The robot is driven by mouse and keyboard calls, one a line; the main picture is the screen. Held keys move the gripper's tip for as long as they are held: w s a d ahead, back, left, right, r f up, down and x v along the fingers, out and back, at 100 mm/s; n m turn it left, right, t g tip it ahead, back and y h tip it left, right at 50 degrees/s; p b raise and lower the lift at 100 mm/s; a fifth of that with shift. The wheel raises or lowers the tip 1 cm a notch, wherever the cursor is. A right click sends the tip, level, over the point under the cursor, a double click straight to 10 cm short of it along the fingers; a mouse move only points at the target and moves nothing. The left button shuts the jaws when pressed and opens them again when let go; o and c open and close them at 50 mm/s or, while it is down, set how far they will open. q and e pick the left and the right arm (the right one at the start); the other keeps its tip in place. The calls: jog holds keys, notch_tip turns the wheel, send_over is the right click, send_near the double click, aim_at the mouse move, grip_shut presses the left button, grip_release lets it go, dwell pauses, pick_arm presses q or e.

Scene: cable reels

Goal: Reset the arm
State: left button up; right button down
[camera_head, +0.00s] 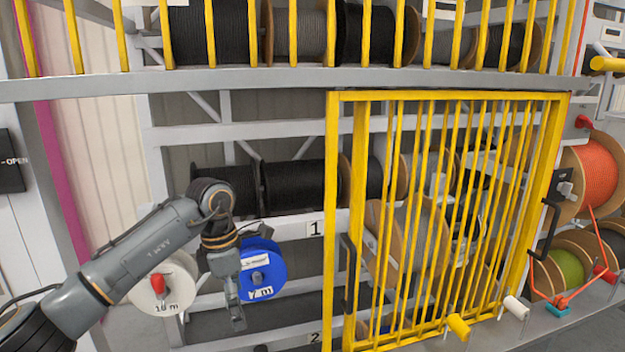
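My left arm comes in from the left with its elbow raised in front of the rack. My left gripper (238,322) hangs down at the lower middle left, just left of and in front of a blue reel marked 7 m (264,270). The picture is too small to show whether its fingers are open or shut. A white reel marked 10 m (163,288) with a red hub is partly behind the forearm. My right arm and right gripper do not show.
A yellow barred gate (448,97) stands in front of the right part of the grey rack (230,132). Large black cable reels (302,188) sit behind. An orange cable reel (598,172) and a green one (568,270) are at the far right. Yellow bars cross the upper shelf.

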pick_arm(q)
jog(key=d+f+n+h, duration=1)
jog(key=d+f+h, duration=0.3)
jog(key=d+f, duration=0.15)
notch_tip(320, 180, down, 10)
jog(key=w+a+n+t, duration=0.3)
jog(key=n+t, duration=0.6)
jog(key=n, duration=0.3)
jog(key=s+a+f+n+t+y, duration=0.2)
jog(key=s+a+f+n+y, duration=0.25)
jog(key=f+n, duration=0.4)
jog(key=s+a+f+n+t+y, duration=0.1)
jog(key=s+a+f+n+y, duration=0.4)
jog(key=f, duration=0.7)
jog(key=s+a+f+n+g+y, duration=0.3)
jog(key=s+a+f+n, duration=0.35)
jog(key=s+f, duration=0.6)
jog(key=s+a+f+n+g, duration=0.1)
jog(key=s+f+n+g, duration=0.1)
jog(key=s, duration=0.8)
jog(key=s+a+f+n+g+y, duration=0.1)
jog(key=s+a+f+n+g, duration=0.1)
jog(key=s, duration=0.9)
jog(key=s+a+f+n+g+y, duration=0.1)
jog(key=s+f+n+g, duration=0.1)
jog(key=s+f, duration=0.4)
jog(key=s+g, duration=0.1)
jog(key=s, duration=0.3)
jog(key=shift+s+a+g+b, duration=0.3)
jog(key=shift+s+b, duration=0.05)
